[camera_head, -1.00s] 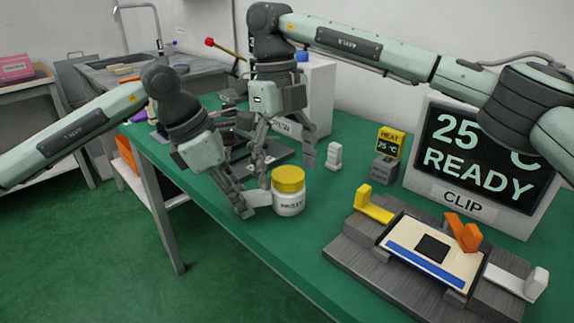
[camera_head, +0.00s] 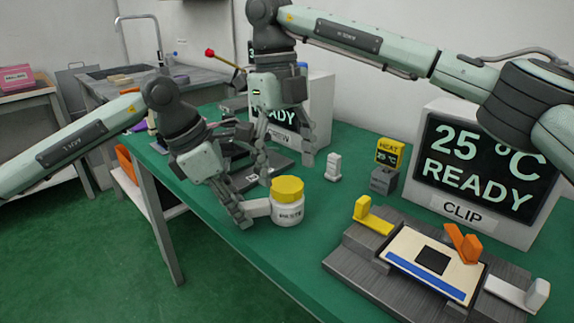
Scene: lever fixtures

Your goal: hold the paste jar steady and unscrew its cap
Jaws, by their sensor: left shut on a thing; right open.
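The paste jar (camera_head: 288,212) is white with a dark-lettered label and stands upright on the green table. Its yellow cap (camera_head: 287,187) sits on top. My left gripper (camera_head: 262,208) comes in from the left and is shut on the white jar body, below the cap. Its far finger is partly hidden by the jar. My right gripper (camera_head: 286,162) is open and empty, pointing down just behind and above the cap, apart from it.
A clip fixture (camera_head: 350,262) with yellow, orange and white levers lies at the right front. Behind it stands a display (camera_head: 485,165) reading 25 °C READY. A small white block (camera_head: 333,168) and a HEAT unit (camera_head: 384,178) stand right of the jar. The table's front edge is close.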

